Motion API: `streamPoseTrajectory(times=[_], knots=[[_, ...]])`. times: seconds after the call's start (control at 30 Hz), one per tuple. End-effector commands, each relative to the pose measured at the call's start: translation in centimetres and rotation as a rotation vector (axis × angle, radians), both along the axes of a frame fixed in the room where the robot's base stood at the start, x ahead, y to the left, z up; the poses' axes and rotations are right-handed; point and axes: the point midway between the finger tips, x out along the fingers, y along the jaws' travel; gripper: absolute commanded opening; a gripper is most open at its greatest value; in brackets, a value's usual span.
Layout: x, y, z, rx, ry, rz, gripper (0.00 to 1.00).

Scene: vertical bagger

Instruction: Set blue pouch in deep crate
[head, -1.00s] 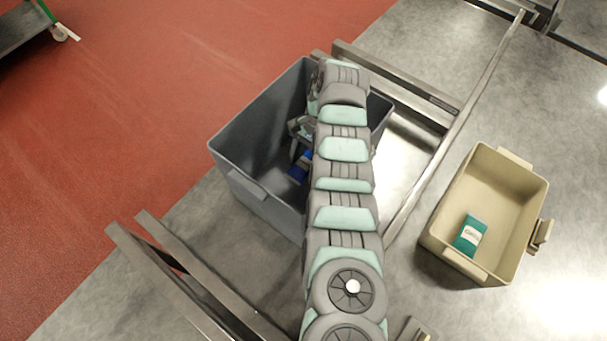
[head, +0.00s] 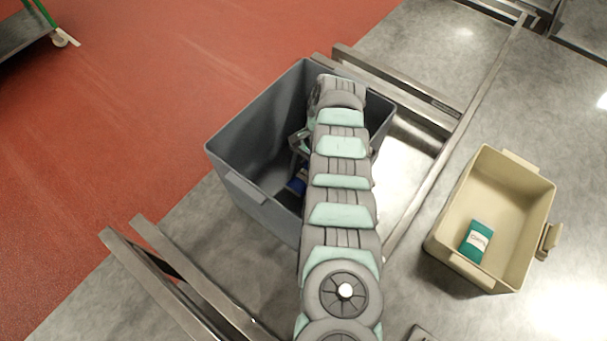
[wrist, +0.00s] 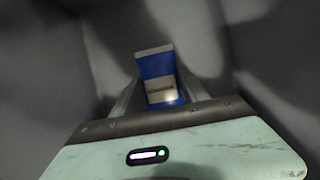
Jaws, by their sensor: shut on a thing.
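The blue pouch (wrist: 157,72) has a pale top edge and a pale label, and sits between the two fingers of my gripper (wrist: 155,100) in the wrist view. My gripper is shut on it. The deep crate (head: 250,190) is dark grey with tall walls. My gripper (head: 300,160) is down inside it. I cannot tell whether the pouch touches the crate floor.
A beige bin (head: 527,230) with a green pouch (head: 477,241) in it stands at right on the grey metal surface. Metal rails (head: 400,90) run beside the crate, with more rails (head: 190,290) at lower left. Red floor (head: 130,110) lies beyond.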

Motion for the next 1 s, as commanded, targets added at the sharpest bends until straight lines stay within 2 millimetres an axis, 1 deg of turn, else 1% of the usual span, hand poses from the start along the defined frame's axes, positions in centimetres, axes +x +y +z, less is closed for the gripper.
streamPoseTrajectory(times=[0.17, 0.2, 0.43, 0.47, 0.77, 0.87, 1.0], knots=[[0.0, 0.1, -0.7, 0.000, 0.000, 0.001, 0.07], [0.0, 0.0, -0.6, 0.000, -0.001, 0.001, 0.54], [0.0, 0.0, -0.5, 0.000, -0.002, 0.001, 0.73], [0.0, 0.0, -0.5, 0.000, -0.002, 0.001, 0.74], [0.0, 0.0, -0.3, 0.000, -0.001, 0.000, 0.74], [0.1, 0.0, 0.3, 0.000, -0.001, -0.001, 0.74], [0.2, -0.1, 2.0, 0.000, -0.004, -0.001, 0.74]])
